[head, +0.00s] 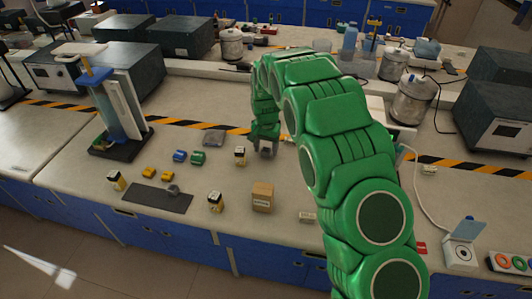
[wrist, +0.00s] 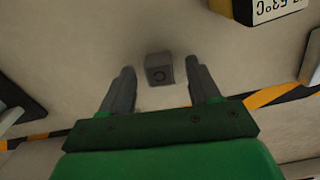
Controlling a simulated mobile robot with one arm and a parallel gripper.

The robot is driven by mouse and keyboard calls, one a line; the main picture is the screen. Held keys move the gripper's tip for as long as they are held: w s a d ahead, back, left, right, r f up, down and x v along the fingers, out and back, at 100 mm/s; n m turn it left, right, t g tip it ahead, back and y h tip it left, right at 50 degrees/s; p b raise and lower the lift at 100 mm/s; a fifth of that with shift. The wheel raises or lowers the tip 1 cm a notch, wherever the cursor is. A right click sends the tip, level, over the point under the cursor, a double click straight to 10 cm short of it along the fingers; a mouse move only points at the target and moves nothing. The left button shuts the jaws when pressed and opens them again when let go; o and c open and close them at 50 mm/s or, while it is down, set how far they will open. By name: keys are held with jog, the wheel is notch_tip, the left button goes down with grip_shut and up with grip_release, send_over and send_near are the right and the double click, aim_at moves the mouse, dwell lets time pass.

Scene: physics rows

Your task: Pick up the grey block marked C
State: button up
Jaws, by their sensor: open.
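The grey block marked C (wrist: 160,69) sits on the light bench top in the wrist view, its dark C-like mark facing the camera. My gripper (wrist: 162,78) is open, with one grey finger on each side of the block and a visible gap on both sides. From this view I cannot tell how far the fingertips are above the bench. In the head view my gripper (head: 265,143) points down at the bench, and the block is hard to tell from the grey fingers there.
A yellow-and-black device (head: 240,156) stands close left of my gripper; its display shows in the wrist view (wrist: 270,9). A cardboard box (head: 262,198) stands nearer the front. Small blue (head: 180,156) and green (head: 198,158) items lie left. A striped tape line runs behind.

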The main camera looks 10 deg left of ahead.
grip_shut()
dwell(0.3)
jog(key=shift+r, duration=0.15)
